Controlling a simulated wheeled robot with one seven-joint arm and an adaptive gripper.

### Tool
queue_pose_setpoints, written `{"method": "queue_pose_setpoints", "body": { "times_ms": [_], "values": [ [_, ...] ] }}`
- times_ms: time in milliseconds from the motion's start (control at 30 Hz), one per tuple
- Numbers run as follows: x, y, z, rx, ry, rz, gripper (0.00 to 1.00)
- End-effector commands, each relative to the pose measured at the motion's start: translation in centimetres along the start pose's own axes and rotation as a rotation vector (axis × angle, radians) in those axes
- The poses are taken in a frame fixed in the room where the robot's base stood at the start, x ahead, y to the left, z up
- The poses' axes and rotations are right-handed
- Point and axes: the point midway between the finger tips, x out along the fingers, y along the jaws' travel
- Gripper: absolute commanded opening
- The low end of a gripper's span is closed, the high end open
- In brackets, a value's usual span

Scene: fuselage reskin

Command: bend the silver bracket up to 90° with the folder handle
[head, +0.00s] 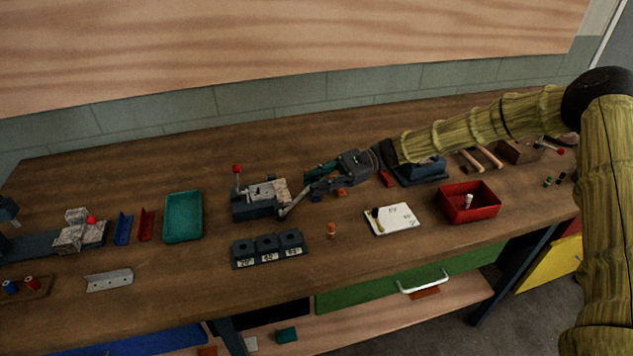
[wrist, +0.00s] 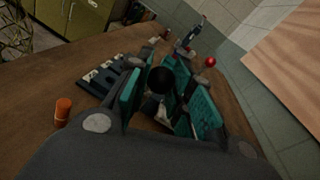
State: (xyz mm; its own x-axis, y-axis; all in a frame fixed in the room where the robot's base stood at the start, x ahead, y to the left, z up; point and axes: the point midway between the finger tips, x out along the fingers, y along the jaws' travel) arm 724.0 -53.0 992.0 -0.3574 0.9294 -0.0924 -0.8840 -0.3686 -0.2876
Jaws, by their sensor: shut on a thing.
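The folder (head: 258,208) is a dark grey bench tool in the middle of the bench, with pale metal plates on top. Its handle (head: 293,204) slants up to the right from the folder's right side. My gripper (head: 312,184) comes in from the right and is shut on the handle's end. In the wrist view the black knob (wrist: 160,81) sits between my teal finger pads. A silver piece (head: 264,190) lies on the folder top; whether it is the bracket, and its bend angle, I cannot tell. A red-knobbed lever (head: 237,169) stands upright at the folder's back left.
Numbered dark blocks (head: 268,250) stand in front of the folder, with an orange peg (head: 331,230) to their right. A teal tray (head: 184,217) lies left. A holed silver strip (head: 109,280) lies front left. A white card (head: 392,219) and red bin (head: 469,202) are right.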

Motion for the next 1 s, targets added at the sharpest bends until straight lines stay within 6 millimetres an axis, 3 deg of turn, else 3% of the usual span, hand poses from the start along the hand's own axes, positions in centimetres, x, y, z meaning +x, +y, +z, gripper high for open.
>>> {"method": "queue_pose_setpoints", "body": {
  "times_ms": [33,67,200,633,1000],
  "values": [
    [0.0,0.2,-0.2,0.003,0.002,0.002,0.00],
    [0.0,0.2,-0.3,0.003,0.002,0.002,0.24],
    [0.1,0.1,-0.2,0.002,0.001,0.002,0.45],
    [-0.8,0.1,-0.1,0.001,0.001,0.000,0.45],
    [-7.0,0.1,-0.2,0.001,0.003,-0.001,0.45]
  ]
}}
